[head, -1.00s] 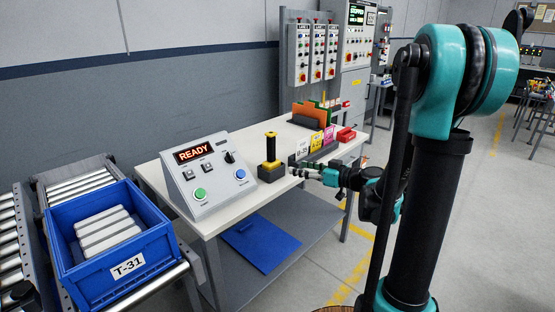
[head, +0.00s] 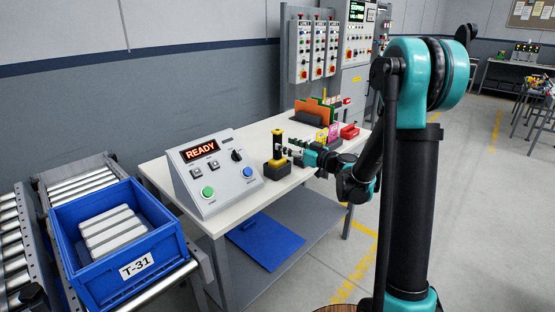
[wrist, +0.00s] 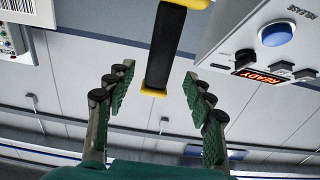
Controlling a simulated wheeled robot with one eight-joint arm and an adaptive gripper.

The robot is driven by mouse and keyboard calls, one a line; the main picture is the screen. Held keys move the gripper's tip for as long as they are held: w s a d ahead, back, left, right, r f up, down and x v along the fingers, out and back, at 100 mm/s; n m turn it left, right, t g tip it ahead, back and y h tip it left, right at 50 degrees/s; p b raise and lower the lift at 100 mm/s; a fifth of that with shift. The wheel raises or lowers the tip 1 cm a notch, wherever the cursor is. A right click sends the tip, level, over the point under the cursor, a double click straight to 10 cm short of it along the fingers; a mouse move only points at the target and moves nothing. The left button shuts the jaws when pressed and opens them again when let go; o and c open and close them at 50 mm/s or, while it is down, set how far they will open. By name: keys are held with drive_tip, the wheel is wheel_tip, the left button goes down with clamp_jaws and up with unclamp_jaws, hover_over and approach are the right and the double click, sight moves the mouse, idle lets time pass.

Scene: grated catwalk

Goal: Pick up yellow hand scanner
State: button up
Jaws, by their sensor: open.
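The yellow hand scanner (head: 278,146) stands upright in a dark block-like base on the white bench, right of the READY console. It has a black grip with yellow at its ends. In the wrist view its black grip (wrist: 166,45) and yellow end show between and just beyond my spread fingertips. My gripper (head: 291,151) reaches in from the right at the height of the grip. In the wrist view my gripper (wrist: 158,92) is open, with green ribbed pads on either side of the scanner and visible gaps to both.
The READY console (head: 213,173) stands close on the left. Colored cards (head: 327,135) and a red bin (head: 349,131) lie behind my gripper. A blue tote (head: 115,262) sits on rollers at the left. The bench's front edge (head: 270,204) is mostly clear.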

sight(280, 143)
drive_tip(key=shift+x, duration=2.75)
drive_tip(key=shift+f, duration=0.15)
clamp_jaws()
